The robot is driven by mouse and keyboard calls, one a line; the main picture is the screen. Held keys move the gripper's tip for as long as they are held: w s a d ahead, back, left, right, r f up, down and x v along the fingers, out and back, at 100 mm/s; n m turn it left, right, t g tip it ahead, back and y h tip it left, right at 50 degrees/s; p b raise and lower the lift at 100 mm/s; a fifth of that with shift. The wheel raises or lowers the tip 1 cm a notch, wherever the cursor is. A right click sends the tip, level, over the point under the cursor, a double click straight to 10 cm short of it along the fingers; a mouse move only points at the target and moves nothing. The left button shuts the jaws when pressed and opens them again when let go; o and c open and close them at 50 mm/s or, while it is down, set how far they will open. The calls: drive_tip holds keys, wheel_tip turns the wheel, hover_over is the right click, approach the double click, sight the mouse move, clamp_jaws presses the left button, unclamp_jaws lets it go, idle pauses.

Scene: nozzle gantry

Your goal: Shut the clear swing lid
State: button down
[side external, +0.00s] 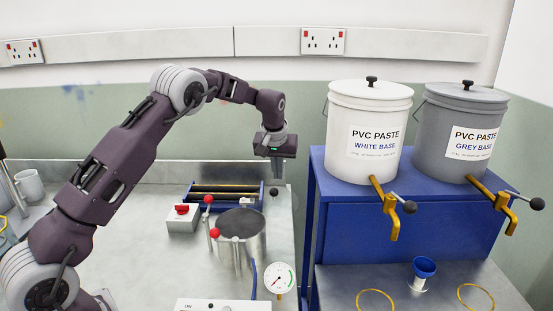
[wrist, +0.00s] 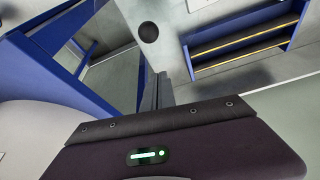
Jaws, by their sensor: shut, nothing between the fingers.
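My gripper (side external: 278,174) points down, shut and empty, above the right end of a blue-ended roller unit (side external: 264,194). Its closed fingers also show in the wrist view (wrist: 158,90). A black ball knob (side external: 273,192) is just below the fingertips in the side view, apart from them as far as I can tell. The knob also shows in the wrist view (wrist: 148,32), above the fingers in the picture. The roller unit with yellow-edged bars is at the upper right there (wrist: 245,45). I cannot make out the clear lid's panel or its angle.
A metal pot (side external: 254,246) with red-knobbed levers stands in front of the roller unit. A grey box with a red switch (side external: 182,217) is to its left, and a dial gauge (side external: 279,279) is in front. A blue stand (side external: 425,215) with two paste buckets is close on the right.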

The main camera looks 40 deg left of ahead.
sight(276, 191)
drive_tip(key=shift+s+d+f, duration=0.25)
drive_tip(key=shift+s+d, duration=0.35)
drive_tip(key=shift+s, duration=0.2)
drive_tip(key=shift+s+d+f, duration=0.2)
drive_tip(key=shift+s+d, duration=0.35)
drive_tip(key=shift+s, duration=0.2)
